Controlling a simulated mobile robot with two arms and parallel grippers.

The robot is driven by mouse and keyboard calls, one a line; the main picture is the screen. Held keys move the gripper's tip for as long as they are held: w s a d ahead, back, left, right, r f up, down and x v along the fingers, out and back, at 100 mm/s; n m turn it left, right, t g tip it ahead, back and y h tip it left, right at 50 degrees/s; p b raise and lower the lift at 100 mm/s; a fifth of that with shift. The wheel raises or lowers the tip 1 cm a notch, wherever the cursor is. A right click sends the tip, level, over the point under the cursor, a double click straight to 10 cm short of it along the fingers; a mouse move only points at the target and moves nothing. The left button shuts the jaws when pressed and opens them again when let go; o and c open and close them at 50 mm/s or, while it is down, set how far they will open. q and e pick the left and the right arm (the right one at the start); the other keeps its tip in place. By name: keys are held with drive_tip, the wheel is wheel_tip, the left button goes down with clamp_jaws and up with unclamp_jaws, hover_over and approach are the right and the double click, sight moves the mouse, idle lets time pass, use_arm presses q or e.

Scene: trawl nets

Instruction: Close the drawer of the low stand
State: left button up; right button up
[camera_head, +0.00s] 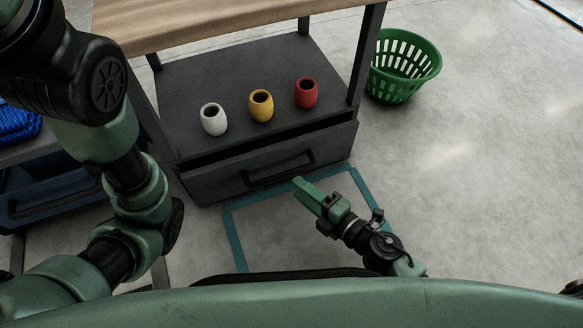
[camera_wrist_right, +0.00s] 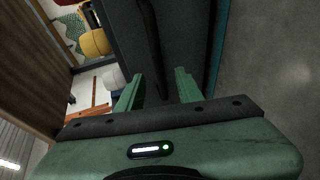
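The low stand (camera_head: 215,80) is dark grey, and its drawer (camera_head: 225,182) is partly pulled out, with a dark gap behind its front panel. A long black handle (camera_head: 279,168) runs across the front; it also shows in the right wrist view (camera_wrist_right: 149,40). My right gripper (camera_head: 309,192) is in front of the drawer's right half, near the handle. In the right wrist view its two green fingers (camera_wrist_right: 158,88) are spread with nothing between them, pointing at the drawer front. Contact cannot be told. My left arm crosses the left side; its gripper is out of view.
White (camera_head: 213,120), yellow (camera_head: 261,106) and red (camera_head: 306,93) barrel-shaped pieces stand on the stand's top. A wooden tabletop (camera_head: 200,22) is above it. A green basket (camera_head: 402,65) sits to the right. Teal tape (camera_head: 236,240) marks the floor in front; the right floor is clear.

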sight(282, 174)
drive_tip(key=x, duration=0.7)
drive_tip(key=shift+w+a, duration=0.25)
clamp_jaws()
idle(1.2)
